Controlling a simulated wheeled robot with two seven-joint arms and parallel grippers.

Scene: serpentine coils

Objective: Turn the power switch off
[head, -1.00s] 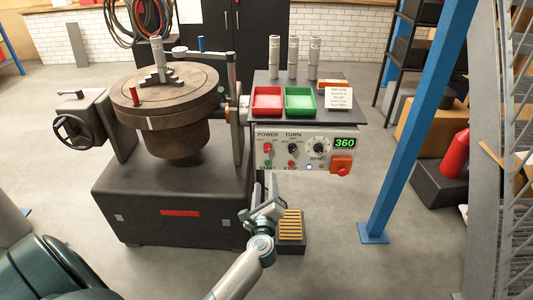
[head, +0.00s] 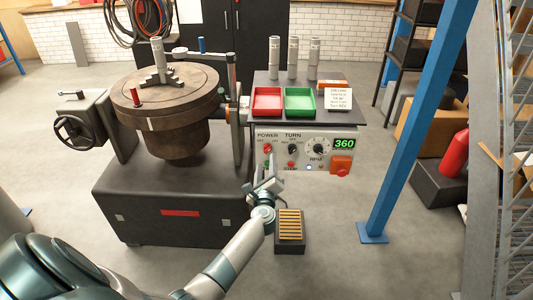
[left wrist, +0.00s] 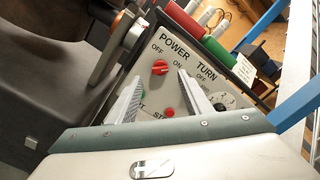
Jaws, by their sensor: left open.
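The power switch is a red knob (head: 267,148) under the POWER label at the left of the control panel (head: 326,168). In the left wrist view the red knob (left wrist: 160,67) sits beneath the word POWER, between OFF and ON. My left gripper (head: 266,182) is in front of the panel's lower left, below the knob. In the left wrist view its two fingers (left wrist: 158,82) are spread and empty, pointing toward the panel, with the knob just beyond and between the tips. The knob appears untouched. My right gripper is not in view.
Below the knob is a red stop button (left wrist: 169,112). The TURN knob (head: 292,149), RPM dial (head: 319,149), green 360 display (head: 345,143) and orange-red box (head: 341,165) are to the right. A round turntable (head: 165,95) stands left. A slatted foot pedal (head: 290,226) lies below.

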